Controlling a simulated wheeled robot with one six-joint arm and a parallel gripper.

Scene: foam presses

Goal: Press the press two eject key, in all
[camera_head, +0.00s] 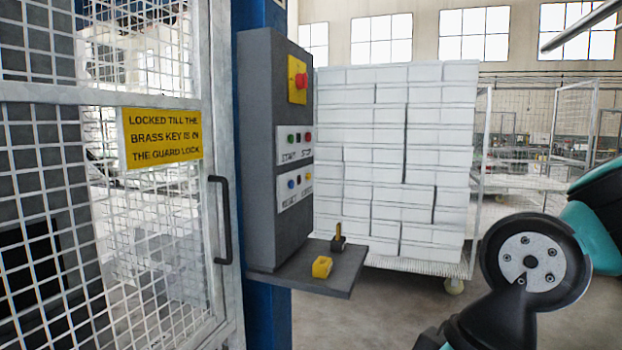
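A grey control box (279,150) stands on a blue post. Its upper plate (294,145) has a green button marked START, a dark one, and a red one marked STOP. Its lower plate (294,187) has a blue button (291,184) and others beside it. The left label there seems to read RESET; the right label is too blurred to read, so I cannot tell which is the eject key. No press number is legible. My gripper is not in view; only my arm links show at the right.
A red emergency stop (301,80) sits on yellow. The box's shelf (308,271) holds a yellow block (322,267) and a brass-coloured upright piece (338,238) on a dark base. A mesh guard door (150,230) fills the left. A cart of white blocks (397,150) stands behind.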

